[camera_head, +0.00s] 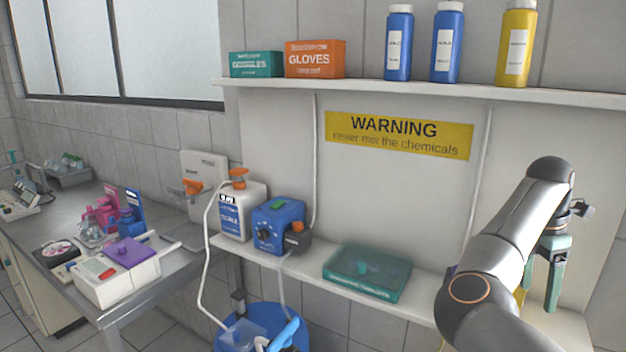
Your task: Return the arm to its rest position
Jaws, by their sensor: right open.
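My right arm (497,262) reaches up from the bottom edge at the right and bends over at its top joint. Its gripper (542,285) has dark green fingers that point down in front of the wall at the right end of the lower shelf. The fingers are open, and I see nothing held between them. The arm hides part of the lower shelf (315,270) and a yellow thing behind it. My left gripper is not in view.
A teal lidded box (367,273), a blue pump (279,226) and a white canister (241,207) stand on the lower shelf. A blue barrel (262,318) is below. A cluttered bench (150,308) stands left.

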